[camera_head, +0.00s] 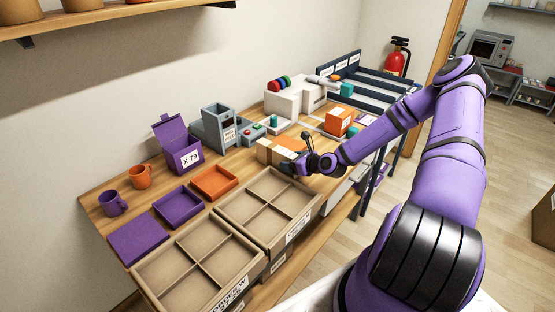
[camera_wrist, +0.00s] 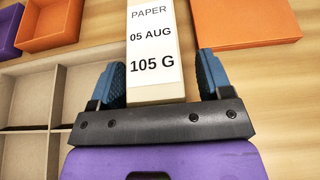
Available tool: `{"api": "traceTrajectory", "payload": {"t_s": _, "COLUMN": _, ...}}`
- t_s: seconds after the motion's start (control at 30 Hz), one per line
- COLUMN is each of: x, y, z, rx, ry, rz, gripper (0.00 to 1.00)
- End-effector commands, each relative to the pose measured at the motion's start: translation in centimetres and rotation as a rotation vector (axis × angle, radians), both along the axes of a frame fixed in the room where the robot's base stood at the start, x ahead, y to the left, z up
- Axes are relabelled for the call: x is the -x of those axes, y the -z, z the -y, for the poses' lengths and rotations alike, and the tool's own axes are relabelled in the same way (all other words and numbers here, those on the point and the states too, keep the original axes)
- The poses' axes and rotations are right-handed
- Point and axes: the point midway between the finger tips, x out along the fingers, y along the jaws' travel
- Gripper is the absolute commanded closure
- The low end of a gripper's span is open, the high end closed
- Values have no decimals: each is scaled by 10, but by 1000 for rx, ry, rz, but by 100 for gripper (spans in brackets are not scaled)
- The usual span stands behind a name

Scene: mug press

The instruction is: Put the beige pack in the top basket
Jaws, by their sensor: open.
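The beige pack (camera_head: 267,151) lies on the wooden table beside my gripper. In the wrist view the pack (camera_wrist: 155,12) carries a white label reading "PAPER 05 AUG 105 G". I cannot tell which container is the top basket; a dark blue rack (camera_head: 352,62) with white labels stands at the far end.
Divided cardboard trays (camera_head: 317,195) are at the near table edge. An orange tray (camera_head: 214,182), a purple tray (camera_head: 179,206) and a purple box (camera_head: 180,157) are to the left. An orange box (camera_head: 339,121) stands beyond my gripper.

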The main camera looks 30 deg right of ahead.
Motion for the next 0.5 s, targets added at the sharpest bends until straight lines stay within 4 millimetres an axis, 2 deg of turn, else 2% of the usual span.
{"api": "traceTrajectory", "payload": {"t_s": 0.1, "x": 0, "y": 0, "z": 0, "rx": 0, "ry": 0, "rz": 0, "gripper": 28}}
{"api": "traceTrajectory", "payload": {"t_s": 0.4, "x": 0, "y": -1, "z": 0, "rx": 0, "ry": 0, "rz": 1, "gripper": 97}}
{"api": "traceTrajectory", "payload": {"t_s": 0.5, "x": 0, "y": -1, "z": 0, "rx": 0, "ry": 0, "rz": 1, "gripper": 98}}
